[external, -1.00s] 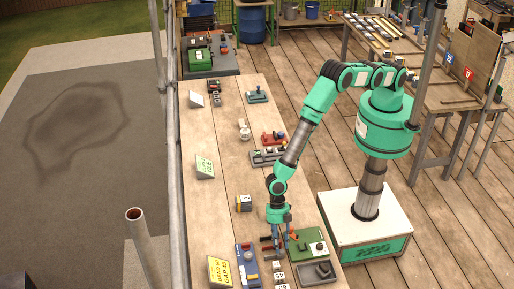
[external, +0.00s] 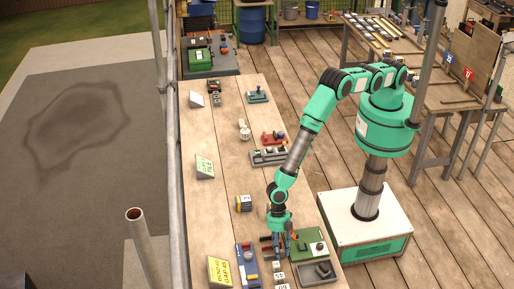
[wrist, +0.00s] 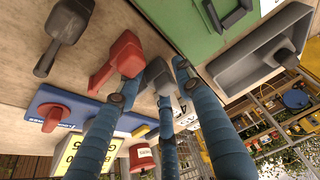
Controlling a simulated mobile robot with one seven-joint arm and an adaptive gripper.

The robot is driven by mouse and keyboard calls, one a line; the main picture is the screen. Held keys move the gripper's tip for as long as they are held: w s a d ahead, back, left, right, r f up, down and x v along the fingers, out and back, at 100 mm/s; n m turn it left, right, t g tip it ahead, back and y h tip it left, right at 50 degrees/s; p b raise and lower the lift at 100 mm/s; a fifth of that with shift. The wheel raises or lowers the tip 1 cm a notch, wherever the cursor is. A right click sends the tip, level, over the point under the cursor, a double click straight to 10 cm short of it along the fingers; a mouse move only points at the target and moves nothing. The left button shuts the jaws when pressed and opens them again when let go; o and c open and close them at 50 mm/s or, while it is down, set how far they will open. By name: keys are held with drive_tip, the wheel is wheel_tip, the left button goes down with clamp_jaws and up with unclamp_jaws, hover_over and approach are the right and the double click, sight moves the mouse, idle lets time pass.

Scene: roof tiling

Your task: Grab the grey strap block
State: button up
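My gripper (wrist: 157,82) points down over the near end of the long workbench, with its blue fingers spread apart. In the wrist view a grey block (wrist: 157,76) with a narrow stem lies between the fingertips; I cannot see any finger pressing on it. A red block (wrist: 122,58) of similar shape lies just left of it, close to the left finger. A darker grey block (wrist: 69,24) lies farther left, clear of the fingers. In the external view my gripper (external: 277,245) hides most of these blocks.
A green case (external: 308,244) and a grey tray (external: 317,273) lie right of my gripper. A blue board (external: 246,265) and a yellow sign (external: 219,270) lie left. White number tags (external: 279,275) lie in front.

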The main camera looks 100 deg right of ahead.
drive_tip(key=shift+c, duration=0.2)
clamp_jaws()
drive_tip(key=shift+r, duration=0.1)
drive_tip(key=shift+r+b, duration=1)
drive_tip(key=shift+r, duration=3.9)
